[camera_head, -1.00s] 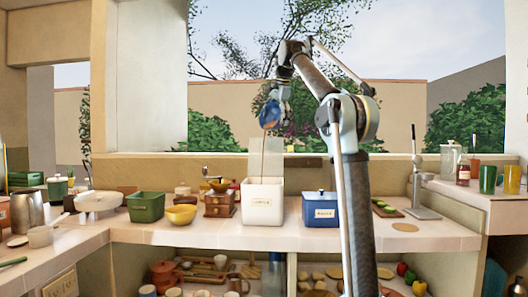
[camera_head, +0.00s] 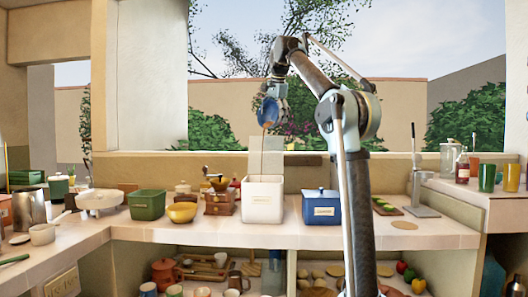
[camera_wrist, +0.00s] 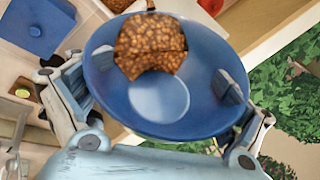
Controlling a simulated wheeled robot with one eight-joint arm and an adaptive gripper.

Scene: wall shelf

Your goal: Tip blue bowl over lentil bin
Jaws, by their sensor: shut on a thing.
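My gripper (camera_head: 278,98) is shut on the blue bowl (camera_head: 268,112), holding it high above the counter and steeply tilted. A thin brown stream (camera_head: 263,152) runs from the bowl down to the open white lentil bin (camera_head: 262,206). The bin has a small label on its front, and its contents are hidden in the head view. In the wrist view, the fingers grip opposite sides of the bowl (camera_wrist: 160,97). Brown lentils (camera_wrist: 150,45) are gathered at its far rim, and much of the blue inside is bare.
A lidded blue bin (camera_head: 321,206) stands right of the white bin, with a gap between. A wooden grinder (camera_head: 220,202), yellow bowl (camera_head: 182,212) and green bin (camera_head: 147,204) stand to the left. A cutting board (camera_head: 386,208) lies further right. Open shelves below hold dishes.

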